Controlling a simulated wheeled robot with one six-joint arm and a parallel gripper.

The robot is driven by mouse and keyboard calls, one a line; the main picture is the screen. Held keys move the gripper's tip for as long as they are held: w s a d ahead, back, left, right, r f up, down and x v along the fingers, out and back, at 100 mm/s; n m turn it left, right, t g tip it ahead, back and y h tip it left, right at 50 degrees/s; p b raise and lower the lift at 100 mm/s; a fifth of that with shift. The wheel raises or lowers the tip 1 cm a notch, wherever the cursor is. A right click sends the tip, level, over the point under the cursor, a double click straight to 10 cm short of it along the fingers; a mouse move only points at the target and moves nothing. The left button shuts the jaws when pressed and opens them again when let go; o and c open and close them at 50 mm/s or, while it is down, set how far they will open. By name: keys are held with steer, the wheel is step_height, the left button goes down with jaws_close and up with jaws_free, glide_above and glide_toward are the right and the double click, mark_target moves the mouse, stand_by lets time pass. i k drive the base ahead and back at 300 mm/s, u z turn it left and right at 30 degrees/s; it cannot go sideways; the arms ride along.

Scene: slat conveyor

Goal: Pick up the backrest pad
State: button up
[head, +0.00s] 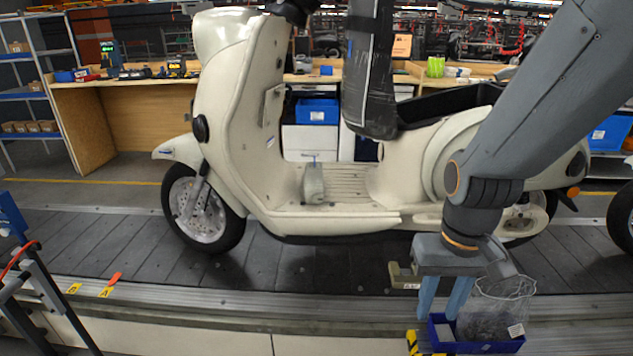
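I cannot pick out the backrest pad for certain. My gripper (440,316) points down in front of the conveyor's near edge, its two blue fingers apart with nothing visible between them. The fingertips are at the left part of a small dark blue bin (487,348). A wire mesh basket (500,305) shows at the bin, just right of the fingers. The bin's contents are mostly hidden. A cream scooter (238,135) stands upright on the conveyor behind, with its black seat (372,75) tilted up.
The dark slat conveyor (120,245) runs across the view. A small olive-grey block (402,275) is left of my gripper. A greyish object (314,183) is on the scooter's footboard. A blue-and-black stand (35,280) is at the left. Another wheel (624,220) shows at the right edge.

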mark_target(314, 179)
steer(key=z, duration=0.15)
steer(key=k, duration=0.4)
steer(key=u, duration=1.2)
steer(key=i, duration=1.4)
steer(key=z, duration=0.7)
steer(key=i, duration=0.4)
steer(key=z, duration=0.35)
